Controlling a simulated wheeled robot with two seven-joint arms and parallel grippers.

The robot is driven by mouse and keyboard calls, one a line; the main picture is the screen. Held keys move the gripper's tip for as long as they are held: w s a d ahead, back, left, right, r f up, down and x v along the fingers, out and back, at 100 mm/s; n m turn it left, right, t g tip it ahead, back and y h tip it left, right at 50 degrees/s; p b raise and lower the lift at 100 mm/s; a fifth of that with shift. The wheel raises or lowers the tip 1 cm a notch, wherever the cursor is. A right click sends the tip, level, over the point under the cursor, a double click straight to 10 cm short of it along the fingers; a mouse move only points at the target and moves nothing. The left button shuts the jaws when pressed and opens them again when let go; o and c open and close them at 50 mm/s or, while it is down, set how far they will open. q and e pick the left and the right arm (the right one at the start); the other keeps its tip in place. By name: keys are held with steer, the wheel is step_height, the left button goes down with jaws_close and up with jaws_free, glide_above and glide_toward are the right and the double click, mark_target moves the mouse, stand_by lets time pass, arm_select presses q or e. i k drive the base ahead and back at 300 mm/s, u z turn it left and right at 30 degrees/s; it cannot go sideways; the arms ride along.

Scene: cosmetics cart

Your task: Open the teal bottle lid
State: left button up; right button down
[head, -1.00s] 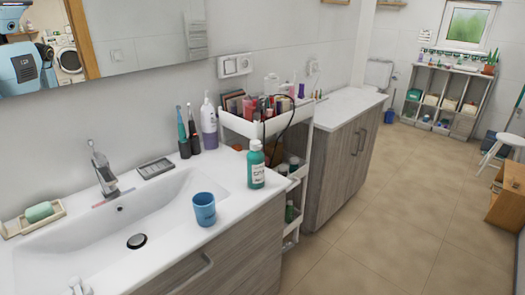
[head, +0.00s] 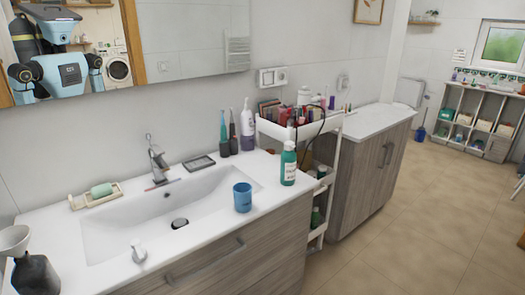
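A teal bottle (head: 288,165) with a white label stands upright at the right front corner of the white sink counter. Neither of my grippers can be made out in the head view, and nothing is touching the bottle.
A blue cup (head: 242,197) stands left of the bottle by the white basin (head: 120,222). A cart (head: 272,128) full of cosmetics stands close behind and right. Toothbrushes and a purple-white pump bottle (head: 247,130) stand behind. A dark funnel-topped object (head: 35,275) is at lower left.

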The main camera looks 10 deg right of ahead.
mark_target(287, 143)
steer(key=u, duration=0.2)
steer(key=i, duration=0.85)
steer(key=z, duration=0.4)
